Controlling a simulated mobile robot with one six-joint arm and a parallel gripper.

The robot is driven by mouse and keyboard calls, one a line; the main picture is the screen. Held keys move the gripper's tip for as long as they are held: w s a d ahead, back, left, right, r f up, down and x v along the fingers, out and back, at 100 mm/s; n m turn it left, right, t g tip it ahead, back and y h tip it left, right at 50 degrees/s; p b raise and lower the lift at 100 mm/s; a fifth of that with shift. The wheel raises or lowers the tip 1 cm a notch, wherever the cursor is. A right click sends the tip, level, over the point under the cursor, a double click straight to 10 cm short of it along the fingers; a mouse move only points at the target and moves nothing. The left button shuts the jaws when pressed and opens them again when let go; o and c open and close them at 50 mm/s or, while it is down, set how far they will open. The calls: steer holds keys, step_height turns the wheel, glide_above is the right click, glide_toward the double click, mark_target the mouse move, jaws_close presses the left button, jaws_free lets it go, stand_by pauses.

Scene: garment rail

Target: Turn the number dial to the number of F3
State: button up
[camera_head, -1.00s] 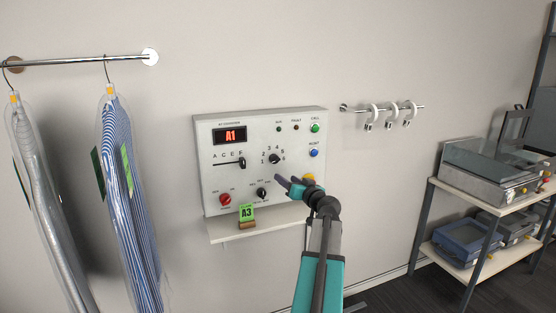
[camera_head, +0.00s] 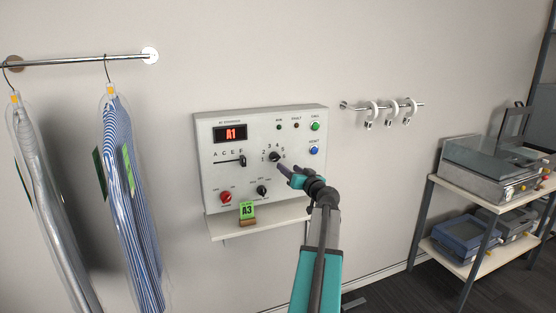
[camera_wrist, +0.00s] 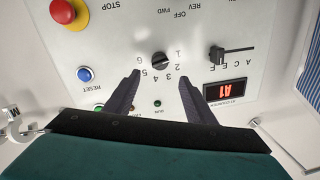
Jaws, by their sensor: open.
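The number dial (camera_head: 274,156) is a small black knob on the white control panel, with numbers 1 to 6 around it. In the wrist view the dial (camera_wrist: 160,59) appears upside down, between and just beyond my fingertips. Which number it points at is too small to tell. My gripper (camera_head: 283,170) is open, just below and right of the dial in the head view. In the wrist view both dark fingers of my gripper (camera_wrist: 159,77) are apart with nothing between them. The red display (camera_head: 230,134) reads A1. The letter slider (camera_head: 243,160) stands at F.
A green A3 tag (camera_head: 247,210) stands on the ledge below the panel. The blue reset button (camera_wrist: 84,74) and red stop button (camera_wrist: 62,11) are near the dial. Garments (camera_head: 131,190) hang at left; a shelf (camera_head: 480,188) stands at right.

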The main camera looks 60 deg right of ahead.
mark_target(276, 159)
steer(key=p+x, duration=0.3)
steer(key=x, duration=0.6)
steer(key=shift+w+r+p, duration=0.1)
steer(key=shift+w+p, duration=0.05)
steer(key=shift+p, duration=0.25)
steer(key=shift+p+x, duration=0.3)
steer(key=shift+x, duration=0.55)
steer(key=c, duration=0.8)
steer(key=shift+a, duration=0.35)
steer(key=shift+c, duration=1)
steer(key=shift+d, duration=0.25)
